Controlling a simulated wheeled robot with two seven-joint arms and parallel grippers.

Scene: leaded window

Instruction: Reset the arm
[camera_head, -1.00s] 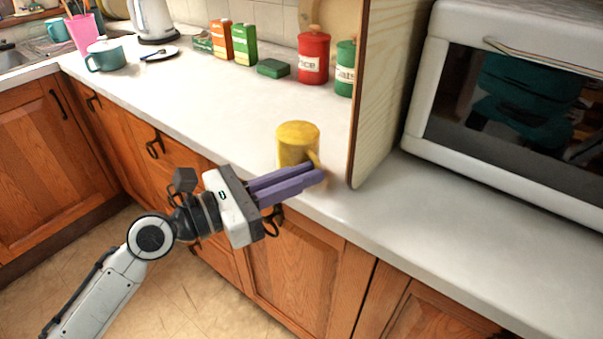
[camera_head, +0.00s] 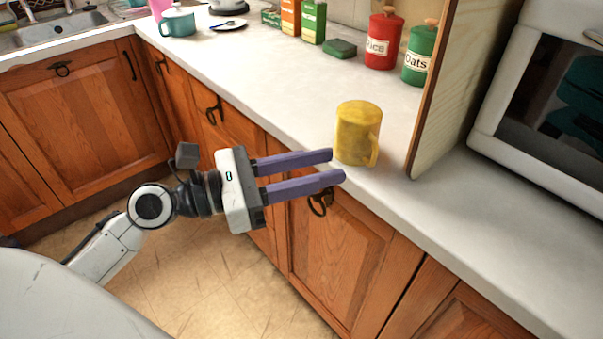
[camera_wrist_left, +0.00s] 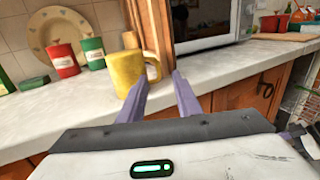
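My left gripper (camera_head: 338,166) is open and empty, its two purple fingers apart, in front of the counter edge. A yellow mug (camera_head: 357,133) stands upright on the counter just beyond the fingertips, its handle toward the right front. In the left wrist view the mug (camera_wrist_left: 126,72) is beyond the left finger, and the open fingers (camera_wrist_left: 160,82) have nothing between them. I see no contact with the mug. My right gripper is not in view.
A wooden panel (camera_head: 440,95) stands right of the mug, with a white microwave (camera_head: 545,105) beyond it. Red (camera_head: 383,42) and green (camera_head: 420,55) canisters, a green sponge (camera_head: 340,49) and a teal pot (camera_head: 178,22) are farther back. The counter front (camera_head: 480,220) is clear.

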